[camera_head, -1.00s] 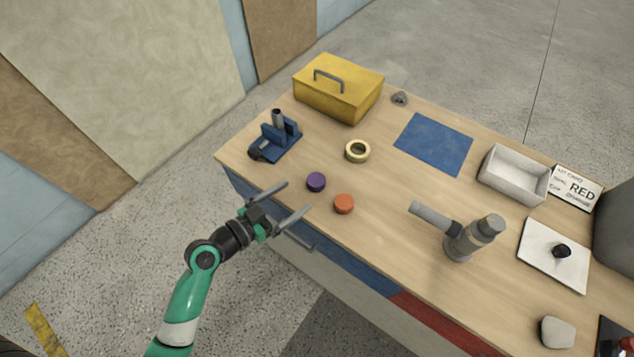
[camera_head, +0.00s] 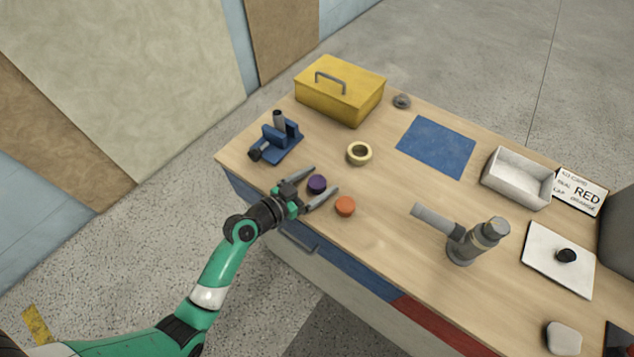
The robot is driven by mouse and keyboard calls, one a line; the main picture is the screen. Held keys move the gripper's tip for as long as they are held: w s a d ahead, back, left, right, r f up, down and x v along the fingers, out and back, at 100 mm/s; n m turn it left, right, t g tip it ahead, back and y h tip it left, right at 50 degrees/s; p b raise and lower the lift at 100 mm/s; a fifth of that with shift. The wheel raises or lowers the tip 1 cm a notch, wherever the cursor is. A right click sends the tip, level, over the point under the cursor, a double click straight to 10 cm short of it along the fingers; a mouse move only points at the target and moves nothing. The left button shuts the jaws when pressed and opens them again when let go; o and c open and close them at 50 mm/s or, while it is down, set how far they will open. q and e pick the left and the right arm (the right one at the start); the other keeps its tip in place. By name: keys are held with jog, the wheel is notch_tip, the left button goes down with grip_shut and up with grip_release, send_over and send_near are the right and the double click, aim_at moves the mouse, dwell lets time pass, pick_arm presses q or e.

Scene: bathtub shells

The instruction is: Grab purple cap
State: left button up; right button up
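The purple cap (camera_head: 317,184) is a small dark round piece on the wooden table near its left front edge. My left gripper (camera_head: 325,181) is open, with one finger on the far-left side of the cap and the other on its near-right side. The cap shows between the two fingers. I cannot tell whether either finger touches it. An orange cap (camera_head: 345,206) lies just to the right of the near finger. My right gripper is not in view.
A yellow tape ring (camera_head: 359,153), a blue vise (camera_head: 275,140) and a yellow toolbox (camera_head: 340,91) stand behind the cap. A grey lamp-like device (camera_head: 477,240) stands to the right. A blue mat (camera_head: 436,146) and a grey tray (camera_head: 518,178) lie farther back.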

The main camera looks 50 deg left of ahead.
pick_arm(q)
jog(key=c, duration=1.2)
jog(key=shift+c, duration=0.2)
